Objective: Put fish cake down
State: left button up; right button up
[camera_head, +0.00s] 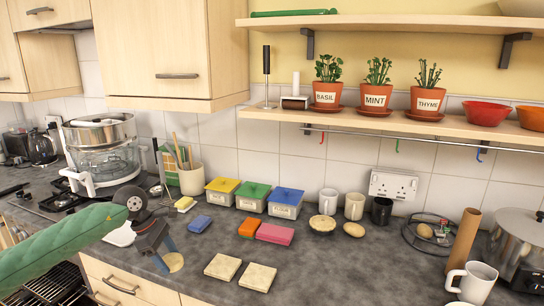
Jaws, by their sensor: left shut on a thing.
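My left gripper (166,256) comes in from the left on my green arm, low over the front of the dark counter (330,265). It points down and is shut on a small, round, tan piece that looks like the fish cake (174,262). The gripper partly hides the piece. I cannot tell whether it touches the counter or is just above it. My right gripper is not in view.
Two pale square slabs (223,267) (258,277) lie right of the gripper. Lidded tubs (254,198) and mugs (354,205) line the wall. The counter's middle right is clear.

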pick_arm(q)
jog(key=s+f+m+g+y, duration=0.4)
jog(key=s+f+m, duration=0.85)
jog(key=m, duration=0.45)
jog(key=d, duration=0.9)
jog(key=shift+w+f+m, duration=0.2)
jog(key=shift+w+m, duration=0.2)
jog(key=shift+w, duration=0.05)
jog(key=shift+d, duration=0.1)
